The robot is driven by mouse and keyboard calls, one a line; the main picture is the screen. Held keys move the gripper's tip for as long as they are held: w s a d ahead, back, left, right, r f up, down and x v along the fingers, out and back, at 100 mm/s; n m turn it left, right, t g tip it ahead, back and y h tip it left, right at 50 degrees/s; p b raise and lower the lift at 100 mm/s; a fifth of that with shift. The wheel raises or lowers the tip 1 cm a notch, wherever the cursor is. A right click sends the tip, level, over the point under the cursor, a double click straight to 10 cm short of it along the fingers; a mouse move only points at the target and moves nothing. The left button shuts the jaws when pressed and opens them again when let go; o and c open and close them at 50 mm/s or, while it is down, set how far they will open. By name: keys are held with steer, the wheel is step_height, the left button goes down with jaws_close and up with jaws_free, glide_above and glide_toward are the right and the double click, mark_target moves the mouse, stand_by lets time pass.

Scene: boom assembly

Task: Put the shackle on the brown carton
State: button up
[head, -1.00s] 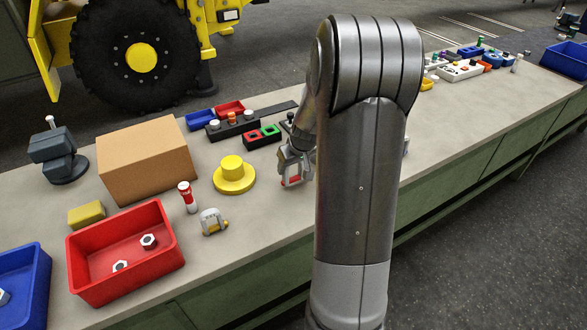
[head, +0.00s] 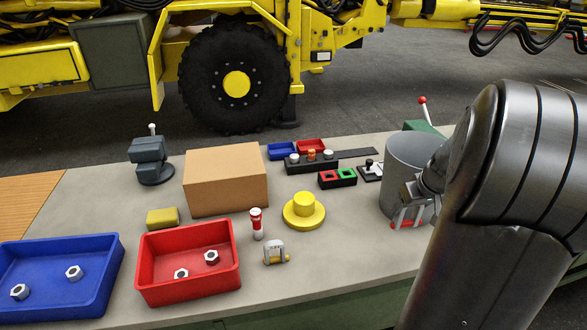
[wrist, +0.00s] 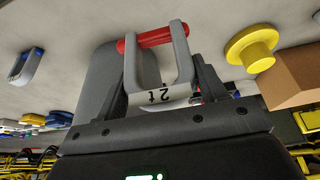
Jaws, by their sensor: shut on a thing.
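My gripper (head: 408,208) is shut on a grey shackle with a red pin (head: 397,226). In the wrist view this shackle (wrist: 160,97) sits between the fingers, marked "2t", with its red pin pointing away from the gripper. The brown carton (head: 225,183) stands closed on the bench, well to the left of my gripper in the head view. Its side shows at the right edge of the wrist view (wrist: 296,72). Another shackle with a yellow pin (head: 275,252) stands on the bench near the front edge.
A grey cylindrical container (head: 400,160) is right behind my gripper. A yellow flanged part (head: 304,211) lies between carton and gripper. A red-white cylinder (head: 257,223), yellow block (head: 162,218), red bin (head: 160,291) and blue bin (head: 100,297) are left. The carton's top is clear.

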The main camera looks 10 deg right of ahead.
steer(key=w+a+r+n+y, duration=0.1)
steer(key=w+a+r, duration=0.2)
steer(key=w+a, duration=0.3)
steer(key=w+a+r+n, duration=0.1)
steer(key=w+a+r, duration=0.25)
steer(key=w, duration=0.45)
steer(key=w+a+r+n, duration=0.1)
steer(key=w+a+r, duration=0.25)
steer(key=a, duration=0.45)
steer(key=w+a+r+n, duration=0.1)
steer(key=w+a+r, duration=0.1)
steer(key=w+a, duration=0.45)
steer(key=w+a+r+n, duration=0.1)
steer(key=w+a+r, duration=0.2)
steer(key=a, duration=0.7)
steer(key=shift+y, duration=0.4)
steer(key=shift+w+a+f, duration=0.65)
steer(key=shift+a+f, duration=1.05)
steer(key=shift+f, duration=0.1)
steer(key=shift+w+a+f, duration=0.6)
steer(key=shift+a+f, duration=1.15)
steer(key=shift+w+a+f, duration=0.65)
steer(key=shift+a+f, duration=1.05)
steer(key=shift+f, duration=0.1)
steer(key=shift+f, duration=0.1)
steer(key=o, duration=1.5)
steer(key=shift+f, duration=0.1)
steer(key=shift+o, duration=0.2)
